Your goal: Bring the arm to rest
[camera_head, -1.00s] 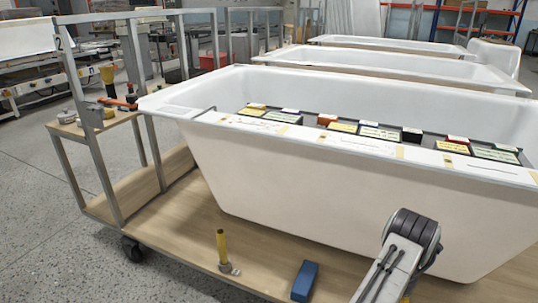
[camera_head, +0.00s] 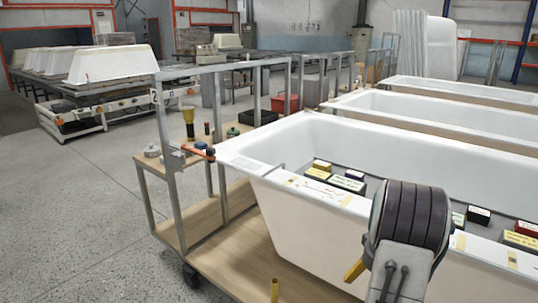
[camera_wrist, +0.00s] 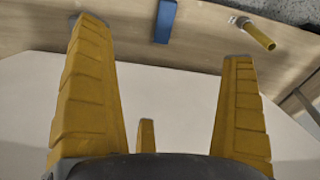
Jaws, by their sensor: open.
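My gripper (camera_wrist: 160,42) is open and empty in the wrist view, its yellow ribbed fingers spread wide. Its white-grey arm link with the dark ribbed joint shows at the lower right of the head view, in front of the near bathtub shell (camera_head: 285,215). One yellow finger (camera_head: 355,270) peeks out left of the arm there; the rest of the gripper is hidden. The wrist view looks at the white tub wall (camera_wrist: 165,95) and the wooden board (camera_wrist: 200,35) beyond it. No object is between the fingers.
A blue block (camera_wrist: 166,20) and a yellow-handled tool (camera_wrist: 255,33) lie on the board. Small labelled boxes (camera_head: 348,183) sit on the tray inside the near tub. A metal-framed cart (camera_head: 176,190) stands left. Grey floor (camera_head: 80,200) is open farther left.

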